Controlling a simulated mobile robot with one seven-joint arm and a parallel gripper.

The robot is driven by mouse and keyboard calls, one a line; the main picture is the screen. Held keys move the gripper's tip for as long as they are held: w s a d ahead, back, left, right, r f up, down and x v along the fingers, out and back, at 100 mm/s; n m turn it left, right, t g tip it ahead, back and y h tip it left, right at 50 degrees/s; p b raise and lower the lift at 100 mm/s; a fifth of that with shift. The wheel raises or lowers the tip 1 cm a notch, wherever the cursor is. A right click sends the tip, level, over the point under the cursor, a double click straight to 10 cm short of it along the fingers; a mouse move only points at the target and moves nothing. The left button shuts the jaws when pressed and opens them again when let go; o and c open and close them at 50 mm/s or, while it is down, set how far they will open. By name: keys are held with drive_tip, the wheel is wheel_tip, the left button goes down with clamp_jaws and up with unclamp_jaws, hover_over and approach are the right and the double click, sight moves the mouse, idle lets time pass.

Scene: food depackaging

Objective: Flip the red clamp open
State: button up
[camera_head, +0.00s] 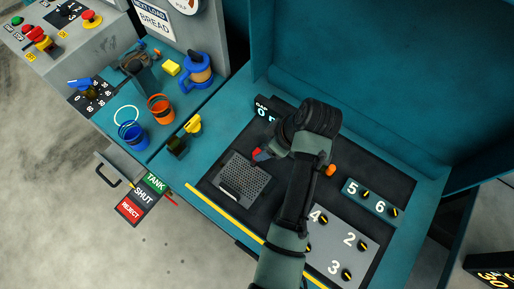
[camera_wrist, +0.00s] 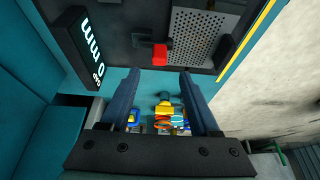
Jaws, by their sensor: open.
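The red clamp (camera_head: 257,154) shows as a small red piece beside the upper corner of the perforated metal plate (camera_head: 248,180). In the wrist view the red clamp (camera_wrist: 160,54) is a red block on a dark arm at the near edge of the dark panel, left of the perforated plate (camera_wrist: 204,37). My gripper (camera_wrist: 161,72) is open, its two dark blue fingers apart and empty. The clamp appears just beyond the fingertips, between them in the picture; contact cannot be told. In the head view my wrist hides most of the gripper.
A lit display (camera_wrist: 90,47) stands left of the clamp in the wrist view. Orange (camera_head: 161,107) and blue (camera_head: 133,134) buckets, a blue jug (camera_head: 196,70) and a yellow-handled item (camera_head: 192,125) stand left. Numbered knobs (camera_head: 348,274) lie right. A tall teal wall (camera_head: 350,65) rises behind.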

sight(258, 152)
drive_tip(key=x, duration=0.8)
drive_tip(key=shift+w+a+f, duration=0.1)
drive_tip(key=shift+w+f, duration=0.05)
drive_tip(key=shift+f, duration=0.2)
clamp_jaws()
idle(1.0)
